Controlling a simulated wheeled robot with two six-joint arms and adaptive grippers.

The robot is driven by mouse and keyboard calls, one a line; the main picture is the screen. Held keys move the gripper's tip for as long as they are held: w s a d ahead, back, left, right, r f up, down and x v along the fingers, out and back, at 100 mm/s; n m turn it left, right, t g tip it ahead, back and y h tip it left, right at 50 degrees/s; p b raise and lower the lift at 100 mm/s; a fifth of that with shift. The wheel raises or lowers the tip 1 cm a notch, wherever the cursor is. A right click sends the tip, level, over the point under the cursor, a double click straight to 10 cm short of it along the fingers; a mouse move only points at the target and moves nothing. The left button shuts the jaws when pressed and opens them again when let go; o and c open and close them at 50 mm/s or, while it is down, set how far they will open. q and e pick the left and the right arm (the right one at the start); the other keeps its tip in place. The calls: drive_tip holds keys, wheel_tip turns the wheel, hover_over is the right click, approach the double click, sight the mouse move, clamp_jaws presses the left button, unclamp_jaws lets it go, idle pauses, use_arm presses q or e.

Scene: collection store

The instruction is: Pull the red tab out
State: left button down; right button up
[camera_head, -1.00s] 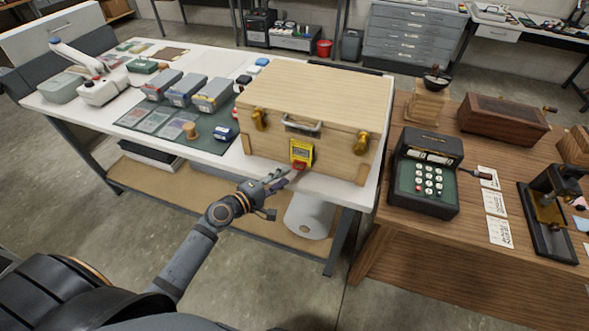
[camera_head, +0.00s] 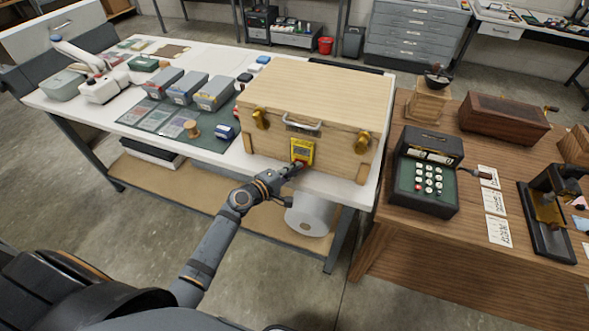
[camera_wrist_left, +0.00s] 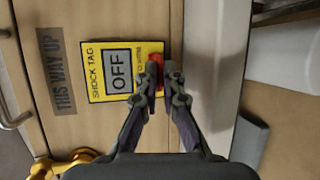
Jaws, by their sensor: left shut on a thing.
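A yellow shock tag (camera_head: 302,150) is fixed to the front of the wooden case (camera_head: 325,142), below its handle. In the left wrist view the tag (camera_wrist_left: 110,70) has a grey window reading "OFF". The red tab (camera_wrist_left: 155,72) sits at the tag's lower edge, partly hidden by the fingers. My left gripper (camera_head: 293,170) is at the tag's bottom, and in its wrist view the fingertips (camera_wrist_left: 162,76) are shut on the red tab. My right gripper is not in view.
The case stands on a white table (camera_head: 90,105) with grey boxes (camera_head: 214,93) and a wooden spool (camera_head: 192,129) to its left. A wooden desk (camera_head: 440,235) with a dark keypad machine (camera_head: 427,172) is close on the right. Open floor lies in front.

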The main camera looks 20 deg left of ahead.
use_arm(q)
drive_tip(key=shift+s+f, duration=0.1)
drive_tip(key=shift+s, duration=1.2)
drive_tip(key=c, duration=1.8)
unclamp_jaws()
drive_tip(key=shift+c, duration=0.2)
drive_tip(key=o, duration=0.3)
drive_tip(key=shift+s, duration=0.1)
drive_tip(key=v, duration=1.2)
